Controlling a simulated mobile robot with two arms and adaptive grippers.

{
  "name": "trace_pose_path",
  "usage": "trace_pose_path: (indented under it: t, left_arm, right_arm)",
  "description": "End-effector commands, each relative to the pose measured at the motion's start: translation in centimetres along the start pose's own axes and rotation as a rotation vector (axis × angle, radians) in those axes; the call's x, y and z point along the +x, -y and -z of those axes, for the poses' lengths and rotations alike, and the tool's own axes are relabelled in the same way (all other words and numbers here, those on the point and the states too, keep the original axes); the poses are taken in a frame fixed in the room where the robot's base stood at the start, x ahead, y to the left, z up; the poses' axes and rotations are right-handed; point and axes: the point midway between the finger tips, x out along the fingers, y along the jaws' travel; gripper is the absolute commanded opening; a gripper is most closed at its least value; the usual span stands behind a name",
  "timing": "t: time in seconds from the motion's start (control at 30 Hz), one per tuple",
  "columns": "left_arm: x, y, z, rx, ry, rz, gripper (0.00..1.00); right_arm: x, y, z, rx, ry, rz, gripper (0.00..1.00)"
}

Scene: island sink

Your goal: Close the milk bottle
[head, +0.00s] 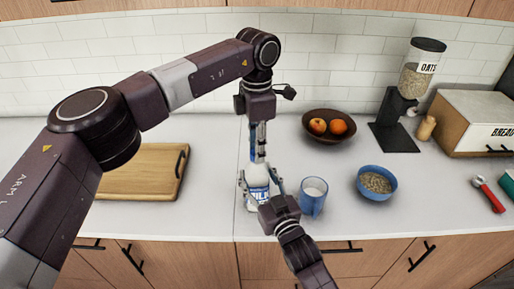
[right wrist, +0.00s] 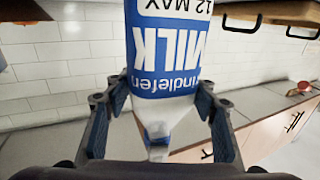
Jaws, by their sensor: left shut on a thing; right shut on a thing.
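The cap and bottle mouth are mostly hidden by the left fingers, so I cannot tell how the cap sits.
A blue mug (head: 313,198) stands close on the right, beside my right gripper. A blue bowl of cereal (head: 376,183), a dark fruit bowl (head: 345,137), an oats dispenser (head: 397,120) and a bread box (head: 470,125) are further right. A cutting board (head: 143,172) lies left.

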Motion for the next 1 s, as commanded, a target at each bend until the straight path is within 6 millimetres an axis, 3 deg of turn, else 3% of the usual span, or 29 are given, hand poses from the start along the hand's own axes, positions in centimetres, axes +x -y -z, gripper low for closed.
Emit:
trace_pose_path:
  t: [0.5,0.57,0.7,0.73,0.9,1.0]
  left_arm:
    - [0.00,-0.17,0.03,0.890,-0.002,-0.005,0.00]
    - [0.00,-0.17,0.03,0.969,-0.003,-0.005,0.00]
    - [0.00,-0.18,0.03,0.967,-0.002,-0.005,0.00]
    - [0.00,-0.18,0.03,0.967,-0.002,-0.005,0.27]
    - [0.01,-0.13,0.02,0.966,-0.002,-0.004,0.43]
    - [0.02,-0.09,0.01,0.966,-0.002,-0.003,0.43]
  right_arm:
    - [-0.04,0.06,-0.03,0.000,0.000,0.001,0.00]
    - [-0.04,0.06,-0.03,0.000,0.000,0.001,0.00]
    - [-0.04,0.07,-0.04,0.000,0.000,0.001,0.00]
    - [-0.04,0.07,-0.04,0.000,0.000,0.001,0.00]
    - [-0.03,0.06,-0.04,0.000,0.000,0.001,0.00]
    - [-0.03,0.04,-0.05,0.000,0.001,0.001,0.00]
